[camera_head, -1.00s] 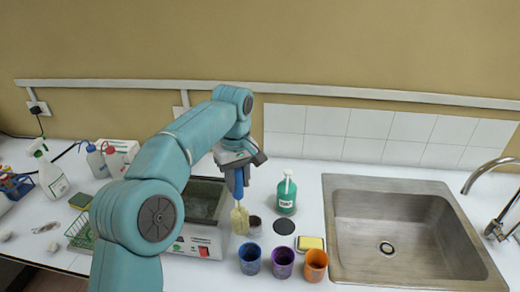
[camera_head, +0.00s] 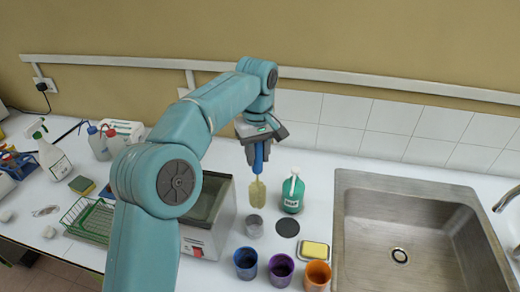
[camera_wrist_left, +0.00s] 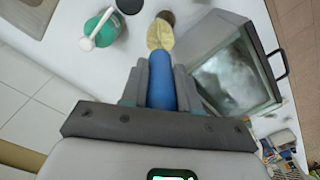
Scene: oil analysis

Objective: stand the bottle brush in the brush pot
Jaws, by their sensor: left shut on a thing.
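My left gripper (camera_head: 258,158) is shut on the blue handle of the bottle brush (camera_head: 257,194), which hangs upright with its pale yellow bristle head down. The brush pot, a small grey cup (camera_head: 254,226), stands on the counter just below the bristles. In the head view a small gap shows between brush tip and pot rim. In the left wrist view, the blue handle (camera_wrist_left: 161,82) lies between the fingers, and a dark brownish round shape (camera_wrist_left: 166,16), probably the pot's mouth, is partly hidden behind the bristle end. My right gripper is not in view.
A green bottle (camera_head: 293,193) stands right of the brush. A black disc (camera_head: 287,228) and a yellow sponge on a dish (camera_head: 315,250) lie near the pot. Blue (camera_head: 246,263), purple (camera_head: 281,270) and orange (camera_head: 317,275) cups stand in front. A grey bath (camera_head: 220,215) is left, the sink (camera_head: 400,220) right.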

